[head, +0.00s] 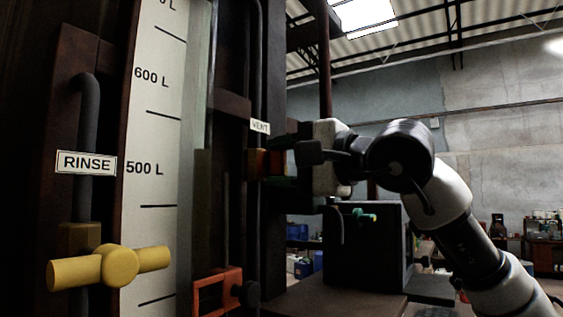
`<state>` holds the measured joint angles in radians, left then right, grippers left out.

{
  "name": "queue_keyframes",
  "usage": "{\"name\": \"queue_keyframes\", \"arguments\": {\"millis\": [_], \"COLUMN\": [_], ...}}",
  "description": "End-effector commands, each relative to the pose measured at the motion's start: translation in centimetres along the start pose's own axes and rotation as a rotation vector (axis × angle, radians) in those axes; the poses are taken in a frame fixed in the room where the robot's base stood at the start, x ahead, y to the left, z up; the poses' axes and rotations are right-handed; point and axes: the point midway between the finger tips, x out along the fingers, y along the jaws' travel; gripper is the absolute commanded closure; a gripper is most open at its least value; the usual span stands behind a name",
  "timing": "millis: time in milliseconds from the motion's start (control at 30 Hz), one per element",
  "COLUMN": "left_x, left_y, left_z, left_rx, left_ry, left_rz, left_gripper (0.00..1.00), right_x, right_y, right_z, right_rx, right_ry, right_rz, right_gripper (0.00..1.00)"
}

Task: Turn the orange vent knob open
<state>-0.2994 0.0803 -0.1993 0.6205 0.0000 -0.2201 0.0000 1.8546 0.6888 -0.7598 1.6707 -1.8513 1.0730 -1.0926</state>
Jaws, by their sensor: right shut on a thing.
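The orange vent knob (277,162) sits on a dark pipe just below the small VENT label (260,127), right of the level scale. Only part of it shows; my gripper hides the rest. My right gripper (287,160) reaches in from the right and is shut on the knob, with its dark fingers above and below it. I cannot tell from this view how far the knob is turned. My left gripper is not in view.
A yellow T-handle (118,266) under the RINSE label (87,163) stands out at the lower left. A red-orange bracket (217,290) juts out below the vent pipe. A dark box (366,245) stands behind my right arm. Cluttered shelves (545,240) are far right.

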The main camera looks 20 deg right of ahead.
Motion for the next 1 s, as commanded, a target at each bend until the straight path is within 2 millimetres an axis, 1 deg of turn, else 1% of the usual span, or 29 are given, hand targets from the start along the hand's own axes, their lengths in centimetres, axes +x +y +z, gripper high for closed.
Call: {"name": "queue_keyframes", "arguments": {"millis": [233,633,667,800,1000], "left_x": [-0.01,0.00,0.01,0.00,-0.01], "left_y": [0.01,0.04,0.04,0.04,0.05], "left_z": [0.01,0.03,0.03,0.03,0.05], "left_rx": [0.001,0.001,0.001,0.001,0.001], "left_ry": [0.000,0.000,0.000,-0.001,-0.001], "left_rz": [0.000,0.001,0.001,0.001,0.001], "left_gripper": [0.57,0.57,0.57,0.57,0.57], "right_x": [0.04,0.07,0.08,0.06,0.04], "right_y": [0.15,0.24,0.24,0.20,0.13], "right_z": [0.09,0.10,0.10,0.07,0.04], "right_rx": [-0.044,-0.049,-0.049,-0.048,-0.047], "right_ry": [-0.003,-0.002,-0.002,-0.002,-0.001], "right_rz": [0.002,0.005,0.005,0.004,0.002], "right_gripper": [0.79,0.79,0.51,0.30,0.30]}}
